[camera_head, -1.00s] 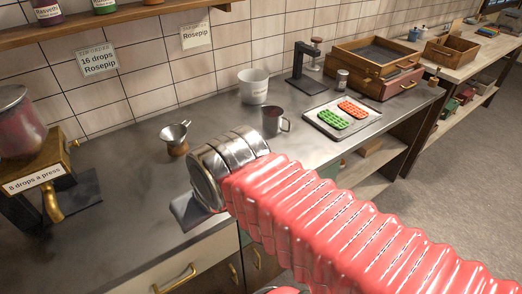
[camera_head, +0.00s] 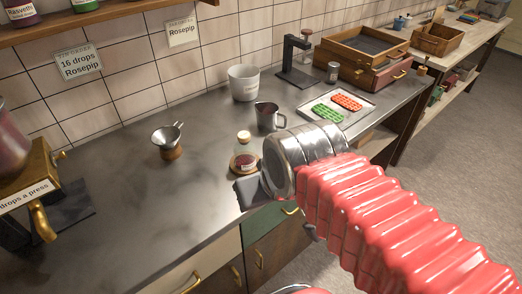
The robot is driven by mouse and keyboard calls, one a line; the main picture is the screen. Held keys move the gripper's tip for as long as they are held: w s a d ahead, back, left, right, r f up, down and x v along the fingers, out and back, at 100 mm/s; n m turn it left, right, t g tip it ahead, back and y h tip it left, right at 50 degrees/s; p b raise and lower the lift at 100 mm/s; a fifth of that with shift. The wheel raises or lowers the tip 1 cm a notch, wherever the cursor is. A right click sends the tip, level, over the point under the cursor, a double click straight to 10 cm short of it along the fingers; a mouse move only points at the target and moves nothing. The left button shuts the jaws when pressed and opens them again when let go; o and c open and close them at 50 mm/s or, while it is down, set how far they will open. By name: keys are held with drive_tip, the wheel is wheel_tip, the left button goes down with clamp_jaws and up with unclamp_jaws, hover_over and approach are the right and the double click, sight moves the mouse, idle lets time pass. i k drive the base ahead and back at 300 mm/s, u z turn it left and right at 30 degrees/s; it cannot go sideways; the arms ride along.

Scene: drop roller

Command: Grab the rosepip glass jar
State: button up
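A small corked glass jar (camera_head: 244,152) with dark red contents stands upright on the counter, near the middle of the camera view. I cannot read its label, so I cannot tell whether it is the rosepip jar. My red, ribbed arm reaches in from the lower right and ends in a silver metal wrist just right of the jar. A dark grey flat part of my gripper (camera_head: 251,191) shows below the jar, near the counter's front edge. The rest of my gripper is hidden behind the wrist, so its opening does not show. Nothing is visibly held.
A metal funnel on a wooden base (camera_head: 168,142) stands left of the jar. A dark metal mug (camera_head: 268,117), white pot (camera_head: 243,83) and tray of green and orange molds (camera_head: 337,107) stand behind. A brass press (camera_head: 32,190) stands far left. The counter between funnel and press is clear.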

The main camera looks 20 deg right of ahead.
sight(244, 153)
drive_tip(key=u, duration=0.05)
drive_tip(key=k, duration=0.7)
drive_tip(key=u, duration=0.6)
drive_tip(key=k, duration=0.65)
drive_tip(key=u, duration=0.45)
drive_tip(key=i, duration=1.35)
drive_tip(key=z, duration=0.35)
